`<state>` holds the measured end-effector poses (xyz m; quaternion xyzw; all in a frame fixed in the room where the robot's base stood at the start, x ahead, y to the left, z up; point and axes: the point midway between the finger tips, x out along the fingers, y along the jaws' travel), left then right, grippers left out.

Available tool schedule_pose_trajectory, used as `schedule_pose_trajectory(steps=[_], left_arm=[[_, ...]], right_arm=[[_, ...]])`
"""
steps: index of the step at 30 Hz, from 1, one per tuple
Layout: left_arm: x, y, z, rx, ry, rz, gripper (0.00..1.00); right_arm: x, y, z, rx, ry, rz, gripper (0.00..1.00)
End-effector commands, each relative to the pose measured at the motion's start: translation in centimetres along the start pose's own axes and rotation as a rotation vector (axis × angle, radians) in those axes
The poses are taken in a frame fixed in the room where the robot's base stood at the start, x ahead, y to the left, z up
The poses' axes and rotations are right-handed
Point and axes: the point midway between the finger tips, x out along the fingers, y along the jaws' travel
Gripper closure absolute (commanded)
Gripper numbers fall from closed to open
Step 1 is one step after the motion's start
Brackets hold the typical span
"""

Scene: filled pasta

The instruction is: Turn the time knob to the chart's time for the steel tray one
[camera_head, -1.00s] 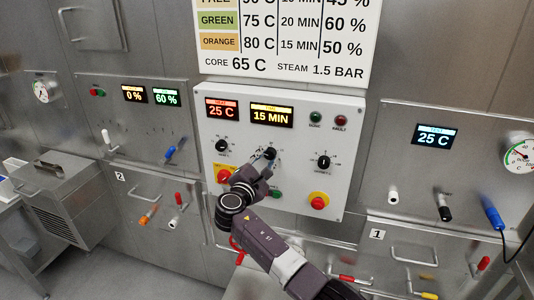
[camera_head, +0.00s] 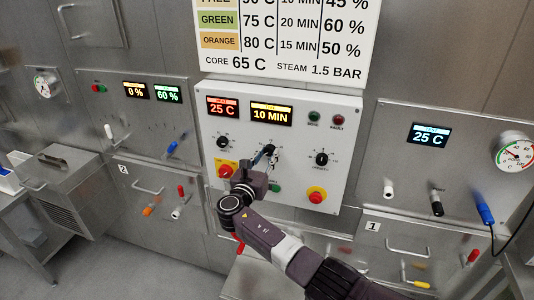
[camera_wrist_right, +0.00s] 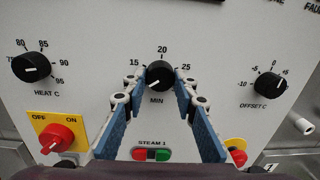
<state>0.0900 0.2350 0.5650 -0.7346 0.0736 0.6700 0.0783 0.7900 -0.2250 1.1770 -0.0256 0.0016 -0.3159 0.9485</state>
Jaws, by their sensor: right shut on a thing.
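The black time knob (camera_wrist_right: 160,75), marked MIN, sits at the middle of the white control panel (camera_head: 215,170). My right gripper (camera_wrist_right: 160,92) is shut on it, with a blue finger on each side. The knob's white mark points down and left in the right wrist view. In the head view, my right gripper (camera_head: 266,160) partly hides the knob. The yellow time display (camera_head: 271,113) above it reads 10 MIN. The chart (camera_head: 290,45) shows a green row with 20 MIN and an orange row with 15 MIN; its top row is cut off. My left gripper is out of view.
The heat knob (camera_wrist_right: 31,67) and offset knob (camera_wrist_right: 270,85) flank the time knob. A red switch on a yellow plate (camera_wrist_right: 57,138) and a red and green STEAM 1 button pair (camera_wrist_right: 151,155) are below. The red display (camera_head: 223,107) reads 25 C.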

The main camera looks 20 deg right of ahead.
Motion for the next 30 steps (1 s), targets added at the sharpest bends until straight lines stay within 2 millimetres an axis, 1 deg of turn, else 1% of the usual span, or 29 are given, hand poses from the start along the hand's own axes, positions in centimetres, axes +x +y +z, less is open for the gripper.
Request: schedule_pose_trajectory(steps=[3,10,26,27,30], left_arm=[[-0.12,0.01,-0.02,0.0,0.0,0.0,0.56],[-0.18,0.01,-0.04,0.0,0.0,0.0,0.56],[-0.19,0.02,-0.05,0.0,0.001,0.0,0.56],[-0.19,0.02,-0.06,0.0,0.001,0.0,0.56],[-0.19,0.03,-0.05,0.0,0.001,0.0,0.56]], right_arm=[[-0.03,-0.04,-0.18,-0.065,-0.001,0.001,0.98],[-0.05,-0.05,-0.25,-0.141,-0.004,0.002,0.98],[-0.06,-0.08,-0.32,-0.166,-0.003,0.002,0.98],[-0.06,-0.08,-0.33,-0.165,-0.003,0.002,0.72],[-0.05,-0.08,-0.28,-0.165,-0.004,0.002,0.61]])
